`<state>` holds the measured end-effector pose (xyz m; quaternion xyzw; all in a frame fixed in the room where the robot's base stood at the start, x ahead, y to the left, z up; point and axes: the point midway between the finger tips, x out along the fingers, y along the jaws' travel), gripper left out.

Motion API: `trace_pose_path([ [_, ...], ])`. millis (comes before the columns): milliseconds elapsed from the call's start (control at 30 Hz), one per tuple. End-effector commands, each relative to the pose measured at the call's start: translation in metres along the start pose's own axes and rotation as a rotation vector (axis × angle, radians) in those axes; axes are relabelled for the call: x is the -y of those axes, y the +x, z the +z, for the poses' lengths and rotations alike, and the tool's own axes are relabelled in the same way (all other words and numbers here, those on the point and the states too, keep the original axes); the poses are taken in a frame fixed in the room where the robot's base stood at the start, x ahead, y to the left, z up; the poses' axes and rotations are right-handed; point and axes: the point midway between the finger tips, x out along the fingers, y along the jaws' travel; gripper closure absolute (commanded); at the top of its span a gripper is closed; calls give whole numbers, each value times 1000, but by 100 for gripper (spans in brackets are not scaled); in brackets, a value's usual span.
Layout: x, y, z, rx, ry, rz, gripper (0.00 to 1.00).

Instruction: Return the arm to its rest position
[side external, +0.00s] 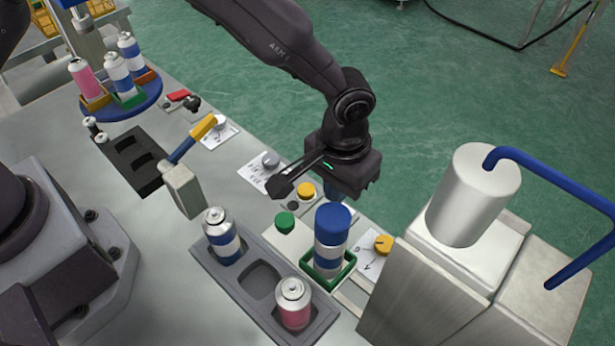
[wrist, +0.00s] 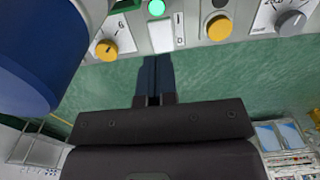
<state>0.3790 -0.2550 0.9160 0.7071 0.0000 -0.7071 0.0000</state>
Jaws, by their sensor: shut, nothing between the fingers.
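My gripper (side external: 364,192) is shut and empty, beside and slightly behind the blue-topped can (side external: 331,238) in the side external view. In the wrist view its dark blue fingers (wrist: 155,72) lie together with nothing between them. The blue-topped can stands upright in a green-edged square holder (side external: 346,268). A large blue cylinder (wrist: 38,50), apparently its top, fills the left of the wrist view, apart from the fingers.
A grey tray (side external: 233,283) holds a blue-banded can (side external: 222,236) and a pink can (side external: 293,303). A green button (side external: 285,222) and yellow knobs (side external: 383,245) line the bench edge. A silver cylinder (side external: 473,195) with a blue pipe (side external: 560,185) stands right. A round blue carousel (side external: 122,102) holds several cans.

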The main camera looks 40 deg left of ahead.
Motion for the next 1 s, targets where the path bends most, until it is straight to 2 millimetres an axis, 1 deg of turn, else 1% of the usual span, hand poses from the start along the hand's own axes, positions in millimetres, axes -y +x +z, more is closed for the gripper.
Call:
trace_pose_path([
  [67, 3, -6, -2, -6, -2, 4, 100],
  [167, 15, -30, -6, -28, -5, 17, 100],
  [267, 40, -72, -8, -65, -8, 37, 100],
  [300, 52, -91, -7, -84, -8, 45, 100],
  [333, 62, -105, -6, -99, -10, 51, 100],
  [400, 85, -135, 1, -132, -8, 61, 100],
  [467, 105, -159, 9, -162, -8, 67, 100],
  [500, 118, -173, 16, -183, -8, 71, 100],
  [600, 149, -205, 37, -234, -8, 74, 100],
  [667, 167, -220, 52, -266, -7, 73, 100],
  [700, 178, -230, 63, -287, -8, 72, 100],
  [833, 211, -252, 101, -357, -8, 59, 100],
  [900, 224, -258, 122, -392, -7, 48, 100],
  [1000, 239, -261, 148, -435, -6, 31, 100],
])
